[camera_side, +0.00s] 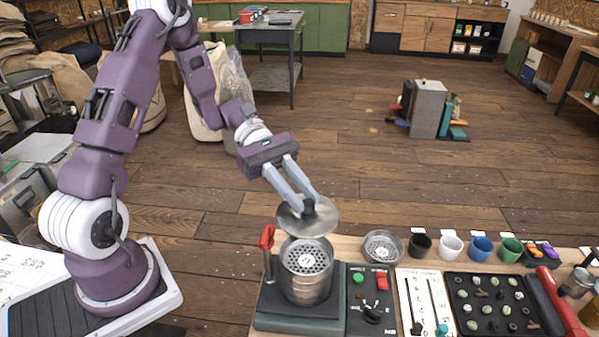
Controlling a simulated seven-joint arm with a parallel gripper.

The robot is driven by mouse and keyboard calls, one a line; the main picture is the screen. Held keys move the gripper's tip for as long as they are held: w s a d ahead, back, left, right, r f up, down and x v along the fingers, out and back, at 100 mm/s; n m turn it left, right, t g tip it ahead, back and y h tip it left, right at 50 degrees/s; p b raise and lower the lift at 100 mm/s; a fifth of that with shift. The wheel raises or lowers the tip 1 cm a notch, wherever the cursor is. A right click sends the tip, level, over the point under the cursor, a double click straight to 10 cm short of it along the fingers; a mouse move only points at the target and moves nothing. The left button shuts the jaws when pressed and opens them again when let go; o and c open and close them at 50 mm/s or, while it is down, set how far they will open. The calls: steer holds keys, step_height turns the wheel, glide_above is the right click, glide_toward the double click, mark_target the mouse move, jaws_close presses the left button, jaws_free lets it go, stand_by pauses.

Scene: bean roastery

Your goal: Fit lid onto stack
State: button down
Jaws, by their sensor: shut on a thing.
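My gripper (307,203) is shut on the dark knob of a round metal lid (318,223). The lid hangs tilted above the stack and slightly behind its top. The stack (306,286) is a metal cylinder standing on a dark green base, with a perforated disc (306,257) showing inside its open top. The lid and the stack's rim look apart, though the lid comes close to the far rim in this view.
A red-handled lever (267,240) stands just left of the stack. A perforated metal dish (383,246) sits to its right, then black, white, blue and green cups (480,247). A control panel (372,305), slider board and black tray (494,305) fill the bench front.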

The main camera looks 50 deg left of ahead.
steer(key=shift+f, duration=4.5)
steer(key=shift+f, duration=0.55)
steer(key=c, duration=1.5)
jaws_free()
steer(key=shift+c, duration=0.2)
steer(key=v, duration=1.1)
